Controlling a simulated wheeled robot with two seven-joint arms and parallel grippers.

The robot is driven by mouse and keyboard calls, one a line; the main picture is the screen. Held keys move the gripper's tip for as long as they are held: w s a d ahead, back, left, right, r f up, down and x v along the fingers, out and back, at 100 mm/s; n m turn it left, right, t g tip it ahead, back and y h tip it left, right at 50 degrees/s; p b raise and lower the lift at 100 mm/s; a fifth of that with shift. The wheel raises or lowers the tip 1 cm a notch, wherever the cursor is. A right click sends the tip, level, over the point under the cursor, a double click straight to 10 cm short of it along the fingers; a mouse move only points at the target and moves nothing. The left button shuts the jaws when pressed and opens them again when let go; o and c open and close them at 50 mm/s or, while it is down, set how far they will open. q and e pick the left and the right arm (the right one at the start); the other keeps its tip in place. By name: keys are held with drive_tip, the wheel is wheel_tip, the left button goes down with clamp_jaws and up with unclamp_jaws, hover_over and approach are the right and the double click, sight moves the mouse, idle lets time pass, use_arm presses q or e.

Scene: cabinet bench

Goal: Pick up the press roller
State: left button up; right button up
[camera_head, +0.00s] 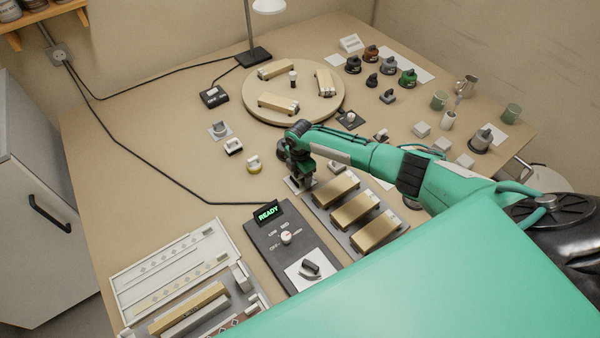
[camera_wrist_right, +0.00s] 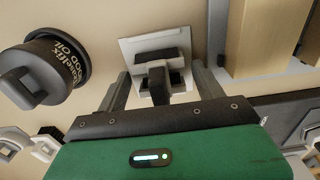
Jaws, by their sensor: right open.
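A black T-shaped handle (camera_wrist_right: 157,78), apparently the press roller, stands on a square pale plate (camera_wrist_right: 128,50) in the right wrist view. My right gripper (camera_wrist_right: 160,82) is open, with one finger on each side of the handle and visible gaps between. In the head view my right gripper (camera_head: 300,178) points down over the pale plate (camera_head: 291,186), left of the wooden blocks, and hides most of the handle. Whether a roller barrel sits under the handle cannot be told. My left gripper is not in view.
A dark wood oil container (camera_wrist_right: 42,72) stands close to the left finger in the wrist view. Wooden blocks (camera_head: 355,208) sit in a grey rack beside my gripper. A control box (camera_head: 290,240) reads READY. A round turntable (camera_head: 325,110) stands behind.

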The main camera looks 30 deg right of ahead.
drive_tip(key=c, duration=1.2)
drive_tip(key=shift+o, duration=0.2)
wheel_tip(320, 180, up, 20)
drive_tip(key=b, duration=0.3)
drive_tip(key=o, duration=0.5)
drive_tip(key=shift+a, duration=0.1)
drive_tip(key=c, duration=0.3)
